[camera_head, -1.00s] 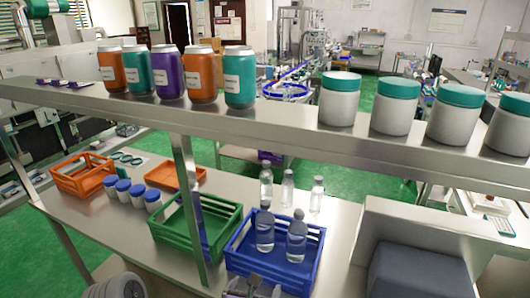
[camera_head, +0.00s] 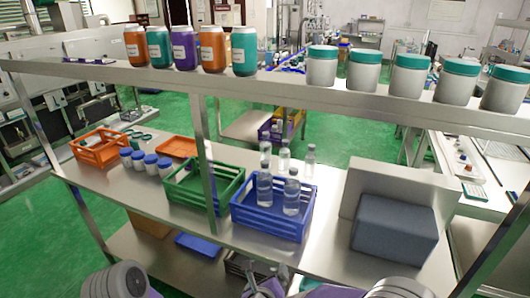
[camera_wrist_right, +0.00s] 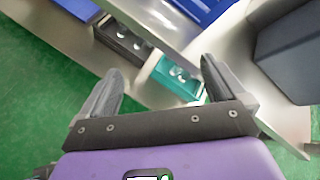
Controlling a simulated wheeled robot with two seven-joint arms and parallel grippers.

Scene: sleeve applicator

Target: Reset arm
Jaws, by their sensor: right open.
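My right gripper (camera_head: 265,284) shows at the bottom edge of the head view, in front of the bench and below the blue crate. In the right wrist view its two fingers (camera_wrist_right: 160,82) are spread apart with nothing between them. The gripper is apart from the bench. Part of my left arm (camera_head: 120,281) shows at the bottom left of the head view, but its gripper is out of the picture.
A blue crate (camera_head: 270,223) with clear bottles, a green crate (camera_head: 190,196) and an orange crate (camera_head: 88,157) stand on the bench. A grey box (camera_head: 394,229) is at right. A shelf (camera_head: 275,99) carries jars above. Lower shelf items include a teal bin (camera_wrist_right: 178,78).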

